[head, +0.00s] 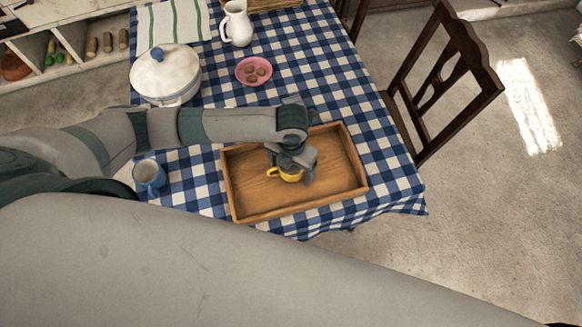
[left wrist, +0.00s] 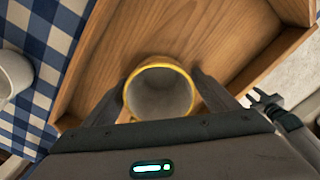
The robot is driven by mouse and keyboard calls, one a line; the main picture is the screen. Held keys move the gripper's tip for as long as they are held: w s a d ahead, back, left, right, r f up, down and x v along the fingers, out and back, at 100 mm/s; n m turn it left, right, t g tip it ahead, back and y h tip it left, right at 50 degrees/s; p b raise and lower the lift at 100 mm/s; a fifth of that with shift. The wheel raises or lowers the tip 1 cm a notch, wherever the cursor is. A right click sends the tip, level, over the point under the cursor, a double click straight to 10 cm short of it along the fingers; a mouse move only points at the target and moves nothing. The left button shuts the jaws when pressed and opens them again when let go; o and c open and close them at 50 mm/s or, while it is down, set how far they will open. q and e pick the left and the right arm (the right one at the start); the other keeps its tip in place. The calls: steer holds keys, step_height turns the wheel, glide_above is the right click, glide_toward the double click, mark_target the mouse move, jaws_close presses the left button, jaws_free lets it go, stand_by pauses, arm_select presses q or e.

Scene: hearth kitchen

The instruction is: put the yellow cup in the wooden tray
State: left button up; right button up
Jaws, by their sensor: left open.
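The yellow cup (head: 290,175) is inside the wooden tray (head: 343,190), under my left gripper, which hides much of it in the head view. In the left wrist view the cup (left wrist: 160,90) has a yellow rim and a grey inside, and it looks upright over the tray floor (left wrist: 185,35). My left gripper (head: 291,172) is open, with one finger on each side of the cup. I cannot tell whether the fingers touch it.
A blue mug (head: 149,177) stands left of the tray on the checkered cloth. A white lidded pot (head: 166,76), a pink plate (head: 253,71) and a white pitcher (head: 236,24) stand farther back. A dark chair (head: 445,85) is at the table's right side.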

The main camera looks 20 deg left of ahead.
arm_select(q)
step_height(320, 180, up, 12)
steer(key=b, duration=0.3)
steer(key=shift+r, duration=0.15)
arm_select(e)
steer(key=shift+d+f, duration=0.2)
steer(key=shift+f, duration=1.5)
arm_select(q)
steer(key=shift+a, duration=0.1)
